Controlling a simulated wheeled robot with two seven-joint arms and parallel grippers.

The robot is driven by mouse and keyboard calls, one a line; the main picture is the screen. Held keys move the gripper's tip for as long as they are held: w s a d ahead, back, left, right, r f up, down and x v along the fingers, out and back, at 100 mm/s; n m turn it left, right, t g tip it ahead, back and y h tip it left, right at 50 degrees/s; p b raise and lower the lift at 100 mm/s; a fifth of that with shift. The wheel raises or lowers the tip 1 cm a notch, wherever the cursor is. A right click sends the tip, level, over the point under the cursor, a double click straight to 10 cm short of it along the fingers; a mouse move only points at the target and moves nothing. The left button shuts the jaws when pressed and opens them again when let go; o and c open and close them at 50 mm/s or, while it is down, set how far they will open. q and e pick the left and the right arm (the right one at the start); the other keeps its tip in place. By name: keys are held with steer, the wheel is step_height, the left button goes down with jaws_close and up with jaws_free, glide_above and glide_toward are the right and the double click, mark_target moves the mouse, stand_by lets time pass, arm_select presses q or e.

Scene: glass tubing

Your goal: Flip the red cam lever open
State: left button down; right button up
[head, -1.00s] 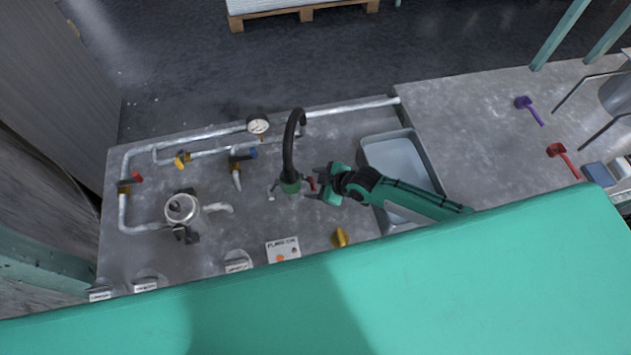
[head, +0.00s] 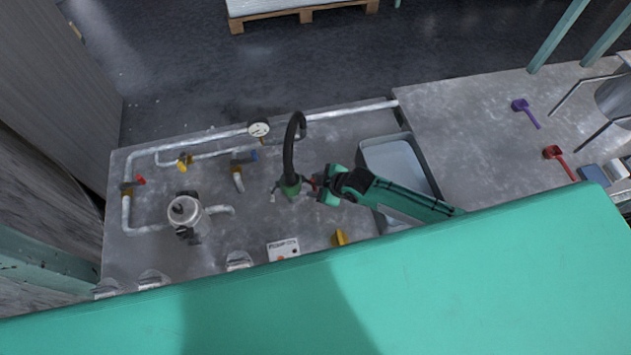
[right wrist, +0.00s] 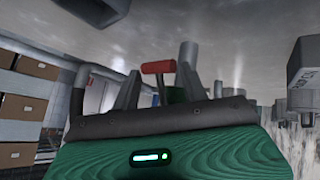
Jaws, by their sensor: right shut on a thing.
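The red cam lever (head: 308,183) juts from the right side of the green coupling (head: 290,186) at the lower end of a black hose (head: 288,150). My right gripper (head: 318,184) reaches it from the right and hides part of it. In the right wrist view the red lever (right wrist: 158,67) shows as a crossbar between the two fingers of my right gripper (right wrist: 160,88), which is shut on it. My left gripper is not in view.
A grey sink basin (head: 428,165) lies under my right arm. A pressure gauge (head: 259,129), pipes, a steel pump (head: 184,210) and a yellow handle (head: 340,237) stand around. A purple tool (head: 521,106) and a red tool (head: 553,152) lie far right.

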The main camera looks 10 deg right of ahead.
steer(key=r+h+p, duration=0.1)
steer(key=h+p, duration=0.1)
steer(key=p, duration=0.1)
steer(key=r+n+h+p, duration=0.1)
steer(key=h+p, duration=0.1)
steer(key=p, duration=0.2)
steer(key=shift+d+r+h, duration=0.25)
steer(key=shift+d+h, duration=0.05)
steer(key=shift+d, duration=0.05)
steer(key=shift+r+n+h+p, duration=0.35)
steer(key=shift+h+p, duration=0.25)
steer(key=shift+h, duration=0.3)
steer(key=shift+r+n+h+p, duration=0.25)
steer(key=shift+n+h+p, duration=0.25)
steer(key=shift+h, duration=0.4)
steer(key=shift+r+n+h+p, duration=0.3)
steer(key=shift+h+p, duration=0.35)
steer(key=shift+h, duration=0.25)
steer(key=o, duration=0.9)
steer(key=shift+r, duration=0.15)
steer(key=b+v, duration=0.2)
steer(key=v, duration=1.1)
steer(key=shift+s+a+r, duration=0.15)
steer(key=shift+a+r, duration=0.05)
steer(key=shift+a, duration=0.05)
